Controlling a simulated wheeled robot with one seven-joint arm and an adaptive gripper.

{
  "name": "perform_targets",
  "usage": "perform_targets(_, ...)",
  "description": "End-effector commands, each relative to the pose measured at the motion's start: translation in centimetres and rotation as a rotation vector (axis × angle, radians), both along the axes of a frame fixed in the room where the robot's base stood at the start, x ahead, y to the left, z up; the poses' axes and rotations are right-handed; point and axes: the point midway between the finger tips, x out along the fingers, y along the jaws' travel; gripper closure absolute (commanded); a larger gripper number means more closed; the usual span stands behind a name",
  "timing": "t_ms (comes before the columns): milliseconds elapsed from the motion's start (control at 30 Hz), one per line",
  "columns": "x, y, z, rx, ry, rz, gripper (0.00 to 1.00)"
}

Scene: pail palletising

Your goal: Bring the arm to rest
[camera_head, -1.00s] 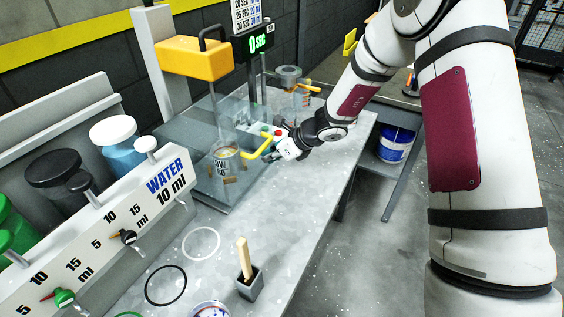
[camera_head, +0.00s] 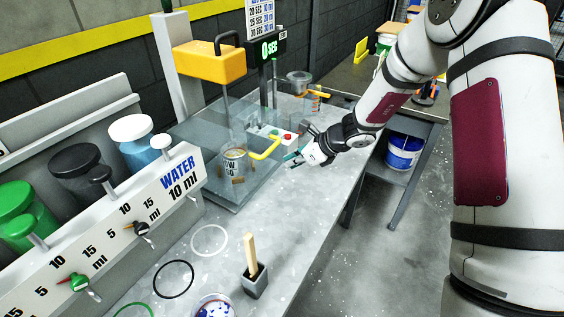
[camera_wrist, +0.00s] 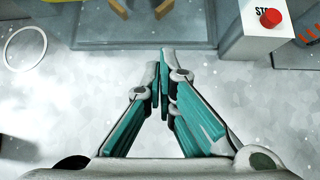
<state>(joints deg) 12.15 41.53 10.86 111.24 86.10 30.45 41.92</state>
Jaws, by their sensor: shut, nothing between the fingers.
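My gripper (camera_head: 294,160) is above the grey counter (camera_head: 225,272), at the end of my arm reaching in from the right. It is just right of the machine's yellow handle (camera_head: 266,151) and apart from it. In the wrist view my gripper (camera_wrist: 163,56) has its teal-padded fingers together at the tips, with nothing between them. The bare counter (camera_wrist: 60,120) lies below the fingers.
A mixer with a yellow head (camera_head: 208,62) holds a can (camera_head: 234,161) behind a clear guard. A red stop button (camera_wrist: 270,18) sits on a white box near the gripper.

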Motion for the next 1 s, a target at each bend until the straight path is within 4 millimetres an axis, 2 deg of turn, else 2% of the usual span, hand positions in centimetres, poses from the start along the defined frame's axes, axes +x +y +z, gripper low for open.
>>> perform_targets(33, -0.3, -0.7, 1.2, 0.0, -0.008, -0.001, 1.0)
perform_targets(100, -1.0, -1.6, 2.2, -0.001, -0.006, -0.001, 1.0)
perform_targets(400, -3.0, -4.3, 5.5, -0.002, -0.005, -0.001, 1.0)
perform_targets(667, -3.6, -4.8, 6.3, -0.005, -0.007, 0.007, 1.0)
perform_targets(733, -4.0, -4.6, 7.1, -0.024, -0.026, 0.041, 1.0)
perform_targets(867, -6.0, -3.7, 10.2, -0.109, -0.112, 0.188, 1.0)
perform_targets(1000, -10.1, -2.7, 14.5, -0.257, -0.242, 0.434, 1.0)
